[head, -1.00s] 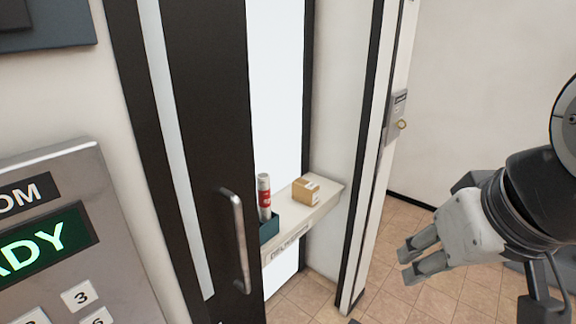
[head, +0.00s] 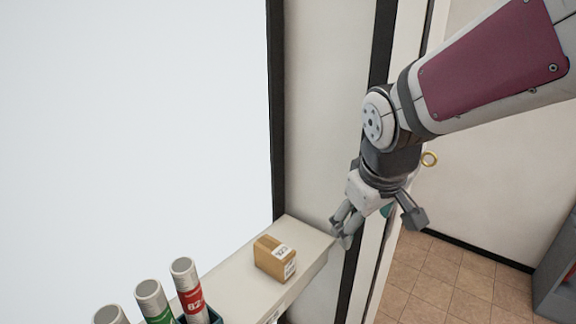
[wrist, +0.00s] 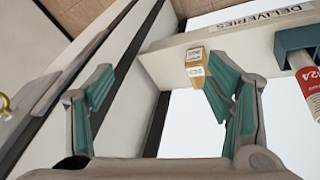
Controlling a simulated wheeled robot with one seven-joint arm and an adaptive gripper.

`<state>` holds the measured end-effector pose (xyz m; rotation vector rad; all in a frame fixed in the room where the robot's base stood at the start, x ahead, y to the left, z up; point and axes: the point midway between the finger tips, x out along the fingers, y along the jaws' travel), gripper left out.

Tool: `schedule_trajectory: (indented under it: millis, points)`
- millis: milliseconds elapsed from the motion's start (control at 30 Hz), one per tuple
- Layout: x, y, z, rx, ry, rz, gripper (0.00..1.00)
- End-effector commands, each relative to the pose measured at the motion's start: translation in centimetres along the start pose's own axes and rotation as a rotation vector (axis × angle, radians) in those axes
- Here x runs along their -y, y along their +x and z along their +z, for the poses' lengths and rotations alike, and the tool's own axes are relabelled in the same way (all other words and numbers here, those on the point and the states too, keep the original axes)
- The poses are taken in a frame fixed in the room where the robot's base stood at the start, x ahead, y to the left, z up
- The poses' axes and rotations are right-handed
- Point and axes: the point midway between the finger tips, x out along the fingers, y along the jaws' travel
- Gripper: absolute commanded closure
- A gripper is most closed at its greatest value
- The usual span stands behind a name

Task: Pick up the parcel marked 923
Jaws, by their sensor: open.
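The parcel (head: 275,258) is a small brown cardboard box with white labels, the top one appearing to read 923. It sits on a pale shelf (head: 234,282) near its right end. In the wrist view the parcel (wrist: 195,74) shows just beside my right finger, beyond the fingertips. My gripper (head: 378,226) is open and empty, its fingers spread wide. It hangs to the right of the parcel, apart from it, near the shelf's end and the door frame. Both teal-padded fingers show in the wrist view (wrist: 155,78).
Several capped tubes, one with a red label (head: 189,290), stand in a teal holder left of the parcel. A dark-edged door frame (head: 380,60) rises behind my gripper. The shelf's front edge carries a DELIVERIES sign (wrist: 262,17). Tiled floor (head: 450,275) lies open at right.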

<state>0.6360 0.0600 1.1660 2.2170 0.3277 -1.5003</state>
Motion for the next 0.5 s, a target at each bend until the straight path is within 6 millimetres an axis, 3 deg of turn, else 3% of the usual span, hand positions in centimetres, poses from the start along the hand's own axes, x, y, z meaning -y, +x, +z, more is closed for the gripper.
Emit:
schedule_trajectory:
  millis: [33, 200, 333, 500]
  points:
    - [0.4, 3.7, -1.8, 0.004, -0.044, -0.032, 0.27]
    - [2.8, 12.3, -6.8, -0.037, -0.183, -0.144, 0.27]
    - [5.1, 17.9, -10.2, -0.097, -0.256, -0.24, 0.27]
    - [7.4, 22.4, -13.4, -0.181, -0.303, -0.339, 0.27]
